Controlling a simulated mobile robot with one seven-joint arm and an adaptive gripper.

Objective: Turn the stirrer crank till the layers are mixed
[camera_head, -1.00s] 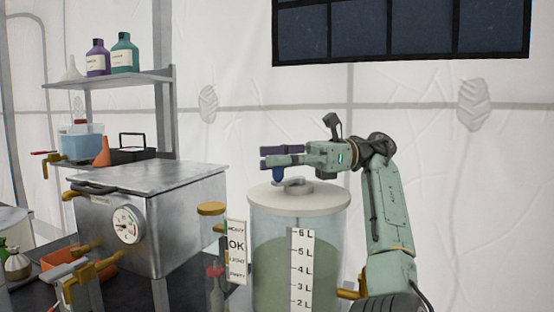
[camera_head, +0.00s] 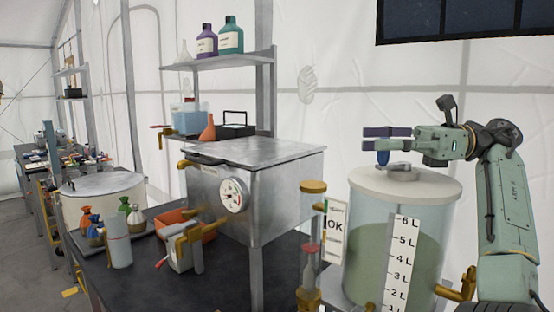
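The clear stirrer tank (camera_head: 372,245) with a pale lid (camera_head: 430,186) stands at the right. Its contents look one even green, with no layers that I can make out. The crank (camera_head: 402,170) sits on the lid, with a blue handle (camera_head: 382,157) upright at its left end. My gripper (camera_head: 378,138) reaches in from the right, level, with its fingers at the top of the blue handle. The near finger hides the handle's top, so I cannot see whether the fingers press on it.
A scale strip (camera_head: 401,262) and an OK level label (camera_head: 335,228) stand at the tank. A steel box with a dial (camera_head: 232,195) stands left of it. A lidded pot (camera_head: 103,202) and small sacks (camera_head: 127,212) sit farther left. A shelf (camera_head: 220,62) holds bottles.

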